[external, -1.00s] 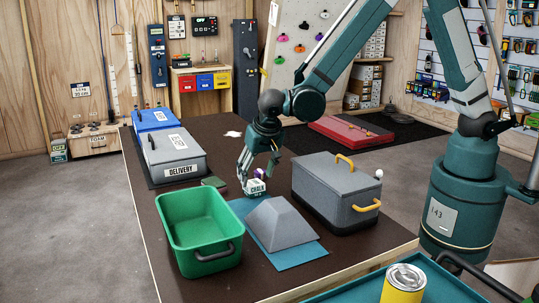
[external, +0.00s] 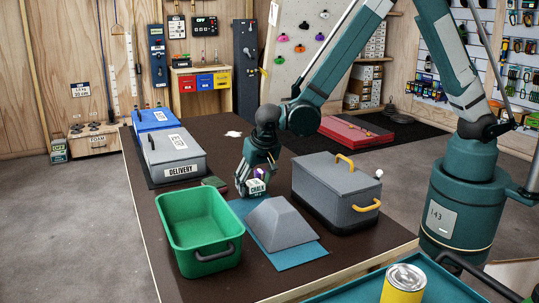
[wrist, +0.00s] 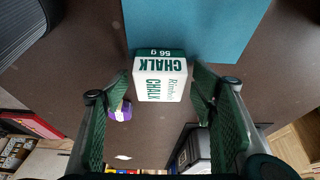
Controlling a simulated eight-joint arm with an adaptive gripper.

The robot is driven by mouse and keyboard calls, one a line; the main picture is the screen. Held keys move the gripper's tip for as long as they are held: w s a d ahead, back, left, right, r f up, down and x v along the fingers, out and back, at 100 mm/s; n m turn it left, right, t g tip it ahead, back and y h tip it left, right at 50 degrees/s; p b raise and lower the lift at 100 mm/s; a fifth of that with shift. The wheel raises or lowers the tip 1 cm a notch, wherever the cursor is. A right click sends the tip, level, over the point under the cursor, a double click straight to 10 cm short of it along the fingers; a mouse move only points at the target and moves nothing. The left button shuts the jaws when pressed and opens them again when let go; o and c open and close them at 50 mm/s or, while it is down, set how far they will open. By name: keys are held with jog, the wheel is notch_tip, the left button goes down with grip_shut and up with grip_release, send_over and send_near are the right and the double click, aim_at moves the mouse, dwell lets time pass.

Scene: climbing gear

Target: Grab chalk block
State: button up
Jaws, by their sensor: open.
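The chalk block (external: 257,190) is a small white box with green ends and "CHALK" lettering. It stands on the dark table just behind the teal mat (external: 301,262). In the wrist view the block (wrist: 160,80) appears ahead, between the lines of my two fingers. My gripper (external: 252,184) is low over the table at the block, pointing down. Its green-padded fingers (wrist: 150,95) are spread, one on each side of the block, with visible gaps. I cannot tell exactly how far down they reach beside it.
A small purple object (wrist: 121,111) lies near the left finger. A grey wedge (external: 276,222) sits on the mat. A green bin (external: 172,234) stands front left, a grey lidded box (external: 330,190) right, and a grey delivery box (external: 172,153) back left.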

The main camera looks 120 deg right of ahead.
aim_at(254, 183)
dwell(0.5)
jog(key=c, duration=1)
jog(key=shift+r, duration=0.15)
jog(key=shift+r+p, duration=0.7)
jog(key=shift+r, duration=4.15)
